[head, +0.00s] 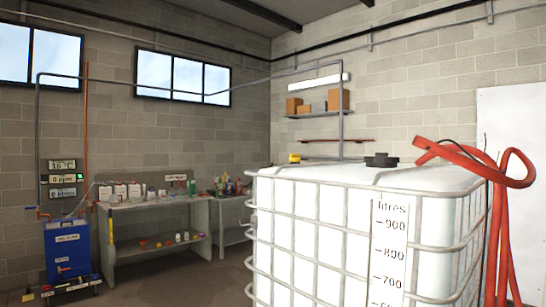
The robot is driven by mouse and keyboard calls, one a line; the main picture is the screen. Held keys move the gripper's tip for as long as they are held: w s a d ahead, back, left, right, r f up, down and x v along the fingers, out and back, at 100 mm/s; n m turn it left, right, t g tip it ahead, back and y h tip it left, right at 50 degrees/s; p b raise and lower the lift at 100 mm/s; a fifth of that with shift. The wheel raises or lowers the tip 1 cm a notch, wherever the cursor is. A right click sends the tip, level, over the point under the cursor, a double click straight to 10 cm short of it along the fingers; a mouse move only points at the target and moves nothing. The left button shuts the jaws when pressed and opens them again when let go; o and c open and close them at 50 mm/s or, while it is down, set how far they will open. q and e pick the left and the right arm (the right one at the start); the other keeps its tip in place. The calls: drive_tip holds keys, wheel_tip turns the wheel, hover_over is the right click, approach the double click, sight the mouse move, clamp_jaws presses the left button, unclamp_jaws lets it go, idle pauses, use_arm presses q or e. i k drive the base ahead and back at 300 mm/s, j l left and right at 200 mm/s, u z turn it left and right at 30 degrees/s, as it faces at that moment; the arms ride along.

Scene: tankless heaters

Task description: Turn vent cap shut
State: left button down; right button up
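A large white tank in a grey wire cage (340,215) stands at the right front, with a litre scale (390,255) on its face. A round black cap (381,160) sits on its top, near the middle. A small yellow piece (294,158) shows at the top's left back edge. I cannot tell for sure which one is the vent cap, nor whether either is fully turned shut. Neither of my grippers is in view.
A thick red hose (503,200) drapes over the tank's right corner and hangs down. A workbench (155,205) with containers stands at the left back. A blue unit (68,250) stands left of it. A shelf with boxes (318,112) hangs on the wall behind the tank.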

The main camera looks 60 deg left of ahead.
sight(295, 158)
drive_tip(key=j+u, duration=0.2)
drive_tip(key=u, duration=0.25)
drive_tip(key=j+u, duration=0.15)
drive_tip(key=u, duration=0.3)
drive_tip(key=i+j+u, duration=0.1)
drive_tip(key=u, duration=0.35)
drive_tip(key=j, duration=0.05)
